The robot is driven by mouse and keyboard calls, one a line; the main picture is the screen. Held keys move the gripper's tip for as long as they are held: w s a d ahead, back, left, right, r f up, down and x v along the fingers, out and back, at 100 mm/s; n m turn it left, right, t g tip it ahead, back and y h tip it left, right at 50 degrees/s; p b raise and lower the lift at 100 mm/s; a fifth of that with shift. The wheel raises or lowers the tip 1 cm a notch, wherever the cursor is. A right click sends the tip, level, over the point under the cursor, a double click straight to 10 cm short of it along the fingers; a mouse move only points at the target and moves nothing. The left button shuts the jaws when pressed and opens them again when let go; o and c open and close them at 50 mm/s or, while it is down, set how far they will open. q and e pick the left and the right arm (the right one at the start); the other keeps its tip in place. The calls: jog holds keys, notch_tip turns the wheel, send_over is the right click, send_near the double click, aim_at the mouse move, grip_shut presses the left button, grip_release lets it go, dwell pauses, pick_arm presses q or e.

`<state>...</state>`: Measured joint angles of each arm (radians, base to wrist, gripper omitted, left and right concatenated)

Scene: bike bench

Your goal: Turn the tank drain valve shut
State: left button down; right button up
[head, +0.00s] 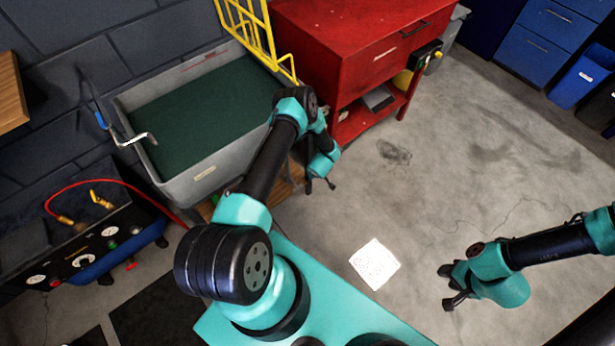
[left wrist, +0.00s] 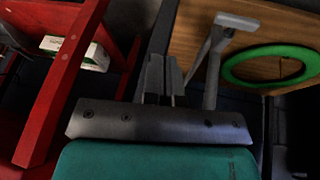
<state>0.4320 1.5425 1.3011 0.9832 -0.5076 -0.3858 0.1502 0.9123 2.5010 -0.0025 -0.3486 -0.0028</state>
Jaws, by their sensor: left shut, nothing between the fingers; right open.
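The grey tank (head: 200,182) with a dark green surface inside stands at the upper left in the head view. I cannot make out its drain valve there. In the left wrist view a grey bar with a flat end (left wrist: 237,21) shows just right of my fingers; I cannot tell whether it is the valve. My left gripper (head: 321,186) points down beside the tank's right end. It is shut and empty, and its fingers show in the left wrist view (left wrist: 162,78), apart from the bar's flat end. My right gripper (head: 450,286) is open and empty above the floor.
A red cabinet (head: 345,55) stands close right of the tank; its red frame (left wrist: 66,80) fills the left of the wrist view. A green ring (left wrist: 240,68) lies against a wooden board (left wrist: 190,35). A white patterned sheet (head: 375,264) lies centrally.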

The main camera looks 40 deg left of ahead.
pick_arm(q)
jog(key=shift+w+d+r, duration=0.95)
jog(key=shift+w, duration=0.1)
jog(key=s+d+r+m+g+h, duration=0.1)
jog(key=s+d+r+m+h, duration=0.2)
jog(key=s+r, duration=0.8)
jog(key=s+d+r+m+g+h, duration=0.1)
jog(key=s+d+r+m+h, duration=0.3)
jog(key=r, duration=1.3)
jog(key=s+d+m, duration=0.4)
jog(key=s+d, duration=0.3)
jog(key=s, duration=0.1)
jog(key=shift+r+g, duration=0.2)
jog(key=shift+g, duration=0.2)
jog(key=c, duration=1.8)
grip_release()
jog(key=shift+s, duration=0.1)
